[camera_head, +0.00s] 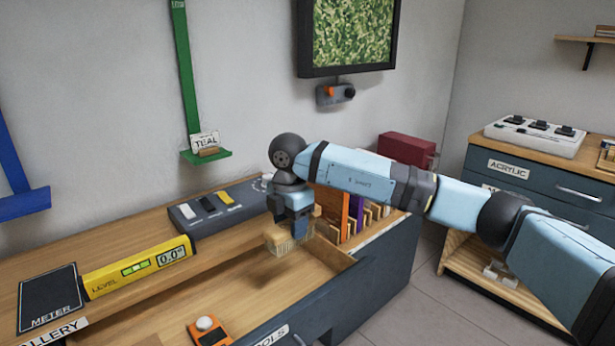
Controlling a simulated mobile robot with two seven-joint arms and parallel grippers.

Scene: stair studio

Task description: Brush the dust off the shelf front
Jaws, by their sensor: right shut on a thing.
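My right gripper (301,228) points down above the open wooden drawer (235,282). It is shut on a pale tan brush (279,240), with bristle-like texture, held over the back part of the drawer. I cannot tell whether the brush touches the wood. A green wall shelf (207,157) with a "TEAL" card hangs up and left of the gripper. A blue wall shelf (24,204) is at the left edge. A wooden wall shelf (588,40) is at the far upper right. I cannot make out dust on any of them. My left gripper is out of view.
A grey switch box (215,210), a yellow level (137,266) and a black meter (48,300) stand on the worktop. An orange device (209,331) lies in the drawer's front. Upright coloured pieces (358,213) stand in the compartment right of the gripper. A red box (407,149) stands behind.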

